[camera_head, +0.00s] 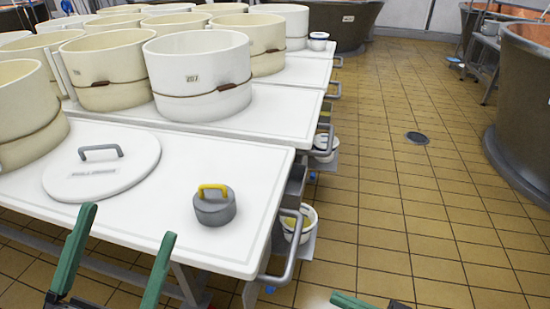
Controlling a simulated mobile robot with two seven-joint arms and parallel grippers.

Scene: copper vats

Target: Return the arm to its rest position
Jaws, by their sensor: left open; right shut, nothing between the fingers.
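My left gripper (128,222) is at the lower left, before the front edge of the white table (150,225). Its two green fingers are spread apart with nothing between them. My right gripper (350,300) shows only as a green tip at the bottom edge, over the tiled floor to the right of the table. It is shut and empty; most of it is cut off by the frame. The rest of both arms is mostly out of view.
A grey weight with a yellow handle (214,206) and a round white lid (102,168) lie on the table. Several white tubs (198,75) stand behind. A metal rail (288,255) runs along the table's right side. The tiled floor (385,200) is open towards a copper vat (525,110).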

